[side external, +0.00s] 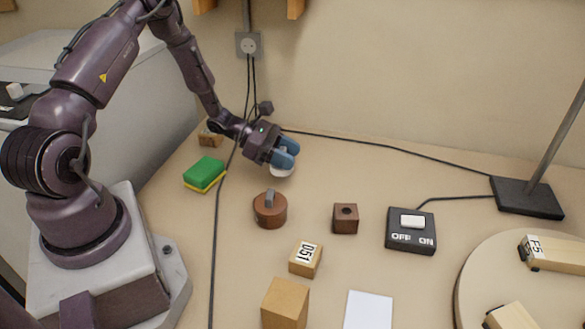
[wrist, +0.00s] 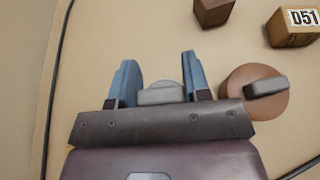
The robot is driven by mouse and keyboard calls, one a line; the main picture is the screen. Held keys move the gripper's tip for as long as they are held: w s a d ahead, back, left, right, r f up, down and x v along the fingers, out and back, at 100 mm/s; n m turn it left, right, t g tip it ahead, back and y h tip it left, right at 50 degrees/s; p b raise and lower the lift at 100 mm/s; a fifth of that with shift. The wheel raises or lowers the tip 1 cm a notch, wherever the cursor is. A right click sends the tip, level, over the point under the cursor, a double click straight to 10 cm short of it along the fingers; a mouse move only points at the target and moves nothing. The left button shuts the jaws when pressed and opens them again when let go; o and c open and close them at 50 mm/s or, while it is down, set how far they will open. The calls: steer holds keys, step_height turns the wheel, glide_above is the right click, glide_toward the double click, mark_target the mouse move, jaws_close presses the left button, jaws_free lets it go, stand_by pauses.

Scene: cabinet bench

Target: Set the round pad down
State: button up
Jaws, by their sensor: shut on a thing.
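My gripper (side external: 286,156) is at the back of the bench, tilted, with its blue fingers shut on a pale round pad (side external: 282,172). The pad shows below the fingers in the side view, low over the bench top. I cannot tell whether it touches the surface. In the wrist view, the pad's grey grip (wrist: 160,95) sits between the two fingers (wrist: 158,78), with a sliver of its whitish round body behind. Most of the pad is hidden by the gripper.
A brown round block with a grey grip (side external: 270,209) stands close by, in front of my gripper. A green and yellow sponge (side external: 205,173) lies left. A brown cube (side external: 345,218), the D51 block (side external: 305,259) and a switch box (side external: 410,231) are further forward. Black cables cross the bench.

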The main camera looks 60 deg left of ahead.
steer(key=shift+w+a+f, duration=0.15)
steer(key=shift+w+f, duration=0.4)
steer(key=shift+f, duration=0.15)
steer(key=shift+w+a+f, duration=0.1)
steer(key=shift+w+f, duration=0.05)
steer(key=shift+f, duration=0.8)
steer(key=shift+w+f, duration=0.1)
steer(key=shift+f, duration=0.8)
steer(key=shift+f, duration=0.1)
steer(key=o, duration=0.9)
